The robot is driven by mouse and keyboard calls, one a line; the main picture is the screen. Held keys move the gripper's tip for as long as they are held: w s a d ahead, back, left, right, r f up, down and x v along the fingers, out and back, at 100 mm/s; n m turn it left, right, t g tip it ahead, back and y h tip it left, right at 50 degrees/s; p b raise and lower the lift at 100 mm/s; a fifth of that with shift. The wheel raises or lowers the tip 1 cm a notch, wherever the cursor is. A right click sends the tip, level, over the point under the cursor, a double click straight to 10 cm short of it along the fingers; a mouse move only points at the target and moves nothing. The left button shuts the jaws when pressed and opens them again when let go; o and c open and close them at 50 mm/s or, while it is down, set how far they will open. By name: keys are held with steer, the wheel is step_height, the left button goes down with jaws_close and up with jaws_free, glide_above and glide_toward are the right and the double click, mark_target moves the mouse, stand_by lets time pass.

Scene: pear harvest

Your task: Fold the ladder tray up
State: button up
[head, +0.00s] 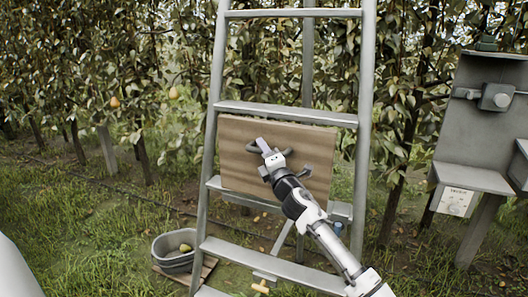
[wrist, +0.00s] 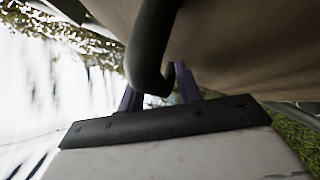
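The ladder tray (head: 235,165) is a brown wooden board between the ladder's side rails. It stands steeply, its top edge close to a middle rung and its lower edge near the rung below. A dark curved handle (head: 254,146) shows at its left part; in the wrist view the handle (wrist: 152,50) is large and close. My gripper (head: 268,147) is at this handle. In the wrist view its two purple fingers are close together with the handle between them, apparently shut on it. The handle partly hides the fingertips. The board (wrist: 245,45) fills the upper right there.
The grey metal ladder (head: 215,90) stands in grass before leafy pear trees. A grey tub (head: 172,262) with fruit is low at left. A grey metal stand (head: 475,130) with a box and shelf is at right. A dark bracket (head: 305,169) is on the board's right part.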

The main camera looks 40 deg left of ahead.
steer(key=shift+o, duration=0.2)
steer(key=shift+d, duration=0.1)
steer(key=b+v, duration=0.4)
steer(key=v, duration=0.9)
steer(key=shift+s+d, duration=0.2)
steer(key=shift+d, duration=0.1)
